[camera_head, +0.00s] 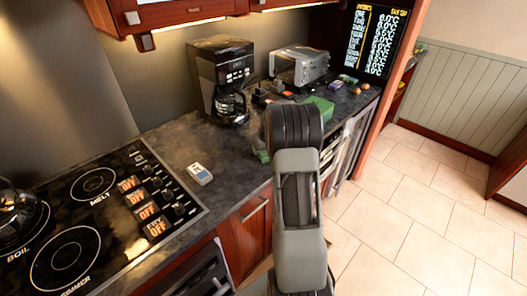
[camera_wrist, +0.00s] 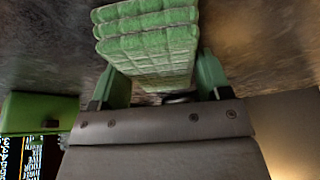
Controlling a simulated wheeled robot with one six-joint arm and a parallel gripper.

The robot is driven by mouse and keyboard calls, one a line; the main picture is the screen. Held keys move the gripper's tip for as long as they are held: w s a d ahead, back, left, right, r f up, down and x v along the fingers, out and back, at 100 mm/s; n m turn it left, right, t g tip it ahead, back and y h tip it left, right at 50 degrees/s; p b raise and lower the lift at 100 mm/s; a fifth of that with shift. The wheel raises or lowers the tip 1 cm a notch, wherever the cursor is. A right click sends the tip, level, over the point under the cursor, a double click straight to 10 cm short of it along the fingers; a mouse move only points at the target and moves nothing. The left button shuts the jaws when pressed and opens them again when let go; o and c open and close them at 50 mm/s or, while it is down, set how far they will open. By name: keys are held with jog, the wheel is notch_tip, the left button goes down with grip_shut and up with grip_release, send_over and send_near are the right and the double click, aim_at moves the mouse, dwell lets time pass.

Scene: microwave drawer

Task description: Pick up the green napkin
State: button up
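The green napkin (camera_wrist: 150,38), a folded stack of quilted layers, fills the upper middle of the wrist view. My gripper (camera_wrist: 160,82) has its two green fingers wide apart, one on each side of the napkin. Little or no gap shows between the fingers and the napkin's sides, and the fingertips are partly hidden by it. I cannot tell whether they press on it. In the head view my arm covers most of the gripper, and a small green patch (camera_head: 262,155) shows just left of it over the counter.
The dark counter (camera_head: 230,150) holds a coffee maker (camera_head: 223,80), a toaster oven (camera_head: 299,65), a green box (camera_head: 320,108) and several small items behind my arm. A small white packet (camera_head: 199,173) lies near the cooktop (camera_head: 95,215). Tiled floor is open at right.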

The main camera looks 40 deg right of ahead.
jog(key=c, duration=0.5)
jog(key=shift+r, duration=0.5)
notch_tip(320, 180, up, 2)
jog(key=shift+r, duration=0.2)
jog(key=s+r, duration=0.1)
jog(key=s+r+b, duration=0.1)
jog(key=s+r, duration=0.1)
jog(key=s+d+r+b, duration=0.1)
jog(key=r, duration=0.1)
jog(key=shift+s, duration=0.2)
jog(key=s+r+b, duration=0.1)
jog(key=s+r, duration=0.1)
jog(key=s, duration=0.2)
jog(key=s+d+r+b, duration=0.1)
jog(key=s+r, duration=0.1)
jog(key=s, duration=0.3)
jog(key=shift+s+d+r, duration=0.2)
jog(key=shift+r, duration=0.1)
